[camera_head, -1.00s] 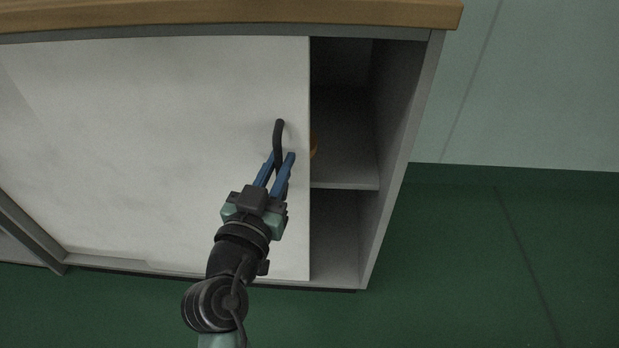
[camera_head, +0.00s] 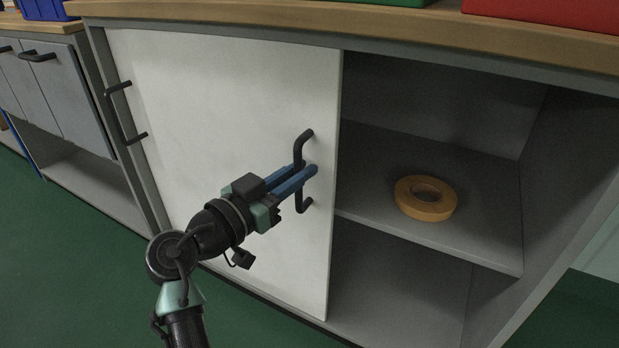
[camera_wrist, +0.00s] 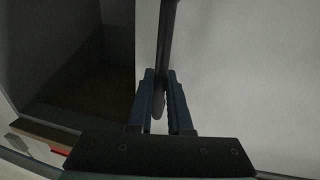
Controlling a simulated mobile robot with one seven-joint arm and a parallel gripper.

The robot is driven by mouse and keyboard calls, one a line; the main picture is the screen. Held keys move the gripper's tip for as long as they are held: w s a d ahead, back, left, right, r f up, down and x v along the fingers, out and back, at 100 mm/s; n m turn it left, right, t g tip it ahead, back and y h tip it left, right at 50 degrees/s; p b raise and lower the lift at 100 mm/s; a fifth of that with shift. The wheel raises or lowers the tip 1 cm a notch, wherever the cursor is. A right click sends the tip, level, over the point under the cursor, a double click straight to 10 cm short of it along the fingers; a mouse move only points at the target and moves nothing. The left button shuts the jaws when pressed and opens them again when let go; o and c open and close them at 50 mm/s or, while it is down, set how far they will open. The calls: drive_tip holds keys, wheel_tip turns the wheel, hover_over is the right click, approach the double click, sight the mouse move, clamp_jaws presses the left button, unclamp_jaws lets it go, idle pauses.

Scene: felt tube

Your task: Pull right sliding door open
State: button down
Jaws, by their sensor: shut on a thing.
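The right sliding door (camera_head: 235,110) is a large white panel at the front of the cabinet. It stands partly to the left, with the right part of the cabinet open beside it. Its black bar handle (camera_head: 303,200) is near the door's right edge; it also shows in the wrist view (camera_wrist: 165,40). My gripper (camera_head: 307,168) is shut on this handle, with a blue finger on each side of the bar. In the wrist view the gripper (camera_wrist: 160,85) also has the bar between its fingers. The fingers hide a middle part of the handle.
An orange ring (camera_head: 426,198), like a tape roll, lies on the shelf (camera_head: 370,160) in the open part. A second black handle (camera_head: 113,118) is at the door's left. A wooden top (camera_head: 330,22) runs above, bearing a red bin (camera_head: 550,14). Green floor (camera_head: 60,230) is clear at left.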

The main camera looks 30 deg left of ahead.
drive_tip(key=shift+a+f, duration=0.1)
drive_tip(key=c, duration=0.8)
unclamp_jaws()
drive_tip(key=shift+c, duration=0.2)
drive_tip(key=shift+s, duration=0.1)
drive_tip(key=s+a+p, duration=0.2)
drive_tip(key=s+p, duration=0.3)
drive_tip(key=s, duration=0.7)
drive_tip(key=shift+s+a, duration=0.2)
drive_tip(key=shift+s, duration=0.1)
